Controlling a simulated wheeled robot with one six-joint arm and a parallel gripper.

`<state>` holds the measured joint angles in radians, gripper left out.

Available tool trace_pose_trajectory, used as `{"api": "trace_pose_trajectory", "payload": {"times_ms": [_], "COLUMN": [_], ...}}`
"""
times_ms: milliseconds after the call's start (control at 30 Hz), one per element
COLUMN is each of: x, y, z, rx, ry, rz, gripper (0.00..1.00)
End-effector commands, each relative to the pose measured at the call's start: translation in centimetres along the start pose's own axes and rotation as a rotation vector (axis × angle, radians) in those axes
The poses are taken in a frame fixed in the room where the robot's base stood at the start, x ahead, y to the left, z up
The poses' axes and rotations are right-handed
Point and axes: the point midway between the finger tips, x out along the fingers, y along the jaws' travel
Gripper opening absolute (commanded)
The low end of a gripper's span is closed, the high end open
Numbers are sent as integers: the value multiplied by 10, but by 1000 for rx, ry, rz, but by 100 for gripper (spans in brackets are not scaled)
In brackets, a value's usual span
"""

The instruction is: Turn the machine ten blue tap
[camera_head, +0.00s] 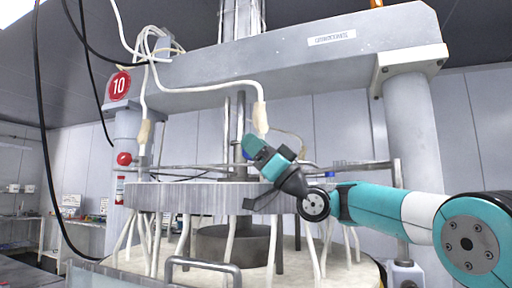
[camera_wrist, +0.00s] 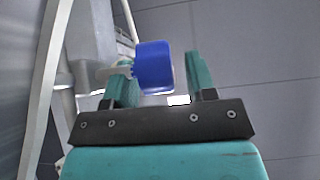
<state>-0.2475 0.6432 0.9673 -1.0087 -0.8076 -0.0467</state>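The machine ten (camera_head: 300,55) carries a round red "10" sign (camera_head: 119,86) on its left post. The blue tap (camera_wrist: 153,66) shows large in the wrist view, in the gap between my fingers and nearer the left one, on a pale fitting. In the head view only a bit of blue (camera_head: 247,154) shows beside my gripper (camera_head: 256,150); my gripper hides the rest. My gripper (camera_wrist: 160,78) is open, with a clear gap between the tap and the right finger. Contact with the left finger cannot be told.
A second small blue part (camera_head: 330,175) shows behind my arm. The round platen (camera_head: 190,199) and metal rails lie below and behind my gripper. White hoses (camera_head: 262,118) hang close above it. A grey handle (camera_head: 203,264) stands in front.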

Motion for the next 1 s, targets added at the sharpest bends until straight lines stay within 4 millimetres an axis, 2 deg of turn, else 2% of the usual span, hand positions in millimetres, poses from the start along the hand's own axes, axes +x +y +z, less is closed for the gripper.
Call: {"api": "trace_pose_trajectory", "payload": {"times_ms": [167,267,500,700,1000], "x": [-9,-27,-82,-112,-121], "y": [1,1,1,1,0], "z": [2,4,5,3,-1], "rx": [-1,-2,-1,-1,0], "ry": [0,0,-1,0,1], "rz": [1,3,3,2,0], "gripper": [51,51,51,51,51]}}
